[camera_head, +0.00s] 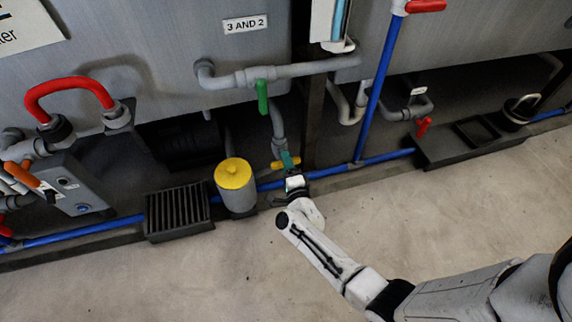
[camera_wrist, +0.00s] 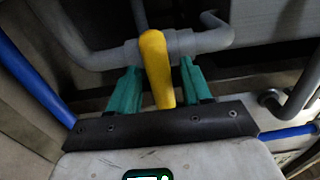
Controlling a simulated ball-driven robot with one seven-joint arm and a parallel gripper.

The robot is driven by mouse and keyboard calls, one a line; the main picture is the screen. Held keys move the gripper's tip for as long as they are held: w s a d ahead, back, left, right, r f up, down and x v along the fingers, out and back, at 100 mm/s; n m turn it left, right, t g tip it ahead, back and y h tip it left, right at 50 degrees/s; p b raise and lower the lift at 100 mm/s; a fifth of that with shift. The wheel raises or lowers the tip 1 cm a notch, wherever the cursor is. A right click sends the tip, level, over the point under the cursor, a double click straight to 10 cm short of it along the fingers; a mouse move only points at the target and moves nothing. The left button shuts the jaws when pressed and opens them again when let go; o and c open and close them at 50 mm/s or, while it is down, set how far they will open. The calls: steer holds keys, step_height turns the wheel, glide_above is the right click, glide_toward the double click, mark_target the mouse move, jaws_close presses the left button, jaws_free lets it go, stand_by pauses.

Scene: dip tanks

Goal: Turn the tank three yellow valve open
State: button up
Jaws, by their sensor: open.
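The yellow valve handle (camera_wrist: 157,70) stands between my gripper's two teal fingers in the wrist view, on a grey pipe (camera_wrist: 108,57). My gripper (camera_wrist: 156,88) is open, with a finger on each side of the handle and visible gaps beside it. In the head view, my gripper (camera_head: 289,165) is low by the blue pipe, at the yellow valve (camera_head: 278,165) below the green-handled valve. My fingers partly cover the yellow valve there.
A green valve handle (camera_head: 262,96) hangs above my gripper. A grey canister with a yellow lid (camera_head: 234,174) and a black slatted grate (camera_head: 178,212) stand to the left. A blue pipe (camera_head: 340,168) runs along the floor edge. The concrete floor (camera_head: 180,280) is clear in front.

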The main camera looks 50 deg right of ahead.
steer(key=shift+w+d, duration=0.15)
steer(key=shift+w, duration=0.05)
jaws_close()
stand_by(0.4)
